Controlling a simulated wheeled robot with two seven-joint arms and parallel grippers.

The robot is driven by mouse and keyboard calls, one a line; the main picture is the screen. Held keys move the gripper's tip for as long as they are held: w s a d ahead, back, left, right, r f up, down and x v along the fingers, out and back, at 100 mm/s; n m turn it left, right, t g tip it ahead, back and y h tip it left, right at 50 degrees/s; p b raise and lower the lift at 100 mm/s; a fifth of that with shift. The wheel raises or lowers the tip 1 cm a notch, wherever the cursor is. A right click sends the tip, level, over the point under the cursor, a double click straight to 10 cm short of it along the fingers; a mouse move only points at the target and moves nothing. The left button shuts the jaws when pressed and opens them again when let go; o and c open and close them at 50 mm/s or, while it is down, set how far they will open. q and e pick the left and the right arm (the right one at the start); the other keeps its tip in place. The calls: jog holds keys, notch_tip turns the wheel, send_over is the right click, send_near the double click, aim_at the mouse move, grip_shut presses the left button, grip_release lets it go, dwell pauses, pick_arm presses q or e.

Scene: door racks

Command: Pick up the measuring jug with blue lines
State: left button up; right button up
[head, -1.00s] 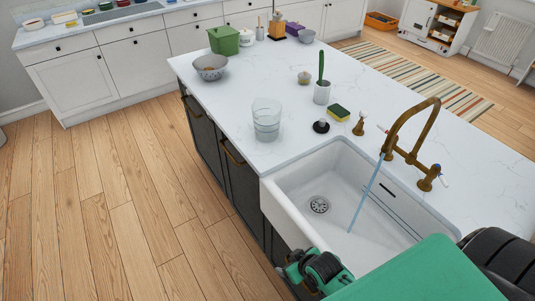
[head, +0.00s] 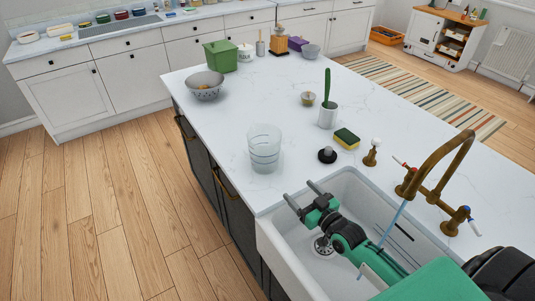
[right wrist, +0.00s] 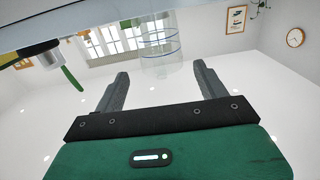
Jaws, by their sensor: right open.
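The clear measuring jug with blue lines (head: 265,149) stands upright on the white island counter, left of the sink's back corner. It also shows in the right wrist view, upside down (right wrist: 160,45), beyond the fingertips. My right gripper (head: 302,192) is over the sink with its two fingers spread and empty. It points toward the jug and is apart from it. In the right wrist view the open fingers (right wrist: 162,75) frame the space below the jug. My left gripper is not in view.
The white sink (head: 280,227) and brass tap (head: 445,175), with water running, lie near my right arm. A black plug (head: 327,155), sponge (head: 347,138), white brush pot (head: 328,117) and grey colander (head: 205,86) stand around the jug. Counter immediately around the jug is clear.

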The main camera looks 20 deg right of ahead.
aim_at(281, 168)
jog(key=w, duration=0.2)
jog(key=w+p, duration=0.1)
jog(key=w, duration=0.2)
jog(key=w+p, duration=0.1)
jog(key=w, duration=0.2)
jog(key=shift+w+a, duration=0.15)
jog(key=shift+a, duration=0.25)
jog(key=shift+w, duration=0.35)
jog(key=shift+w+r, duration=0.1)
jog(key=shift+w, duration=0.15)
jog(key=w, duration=0.1)
jog(key=w+p, duration=0.2)
jog(key=shift+w+a+r, duration=0.3)
jog(key=shift+w, duration=0.1)
jog(key=shift+w+a+f, duration=0.1)
jog(key=shift+w, duration=0.25)
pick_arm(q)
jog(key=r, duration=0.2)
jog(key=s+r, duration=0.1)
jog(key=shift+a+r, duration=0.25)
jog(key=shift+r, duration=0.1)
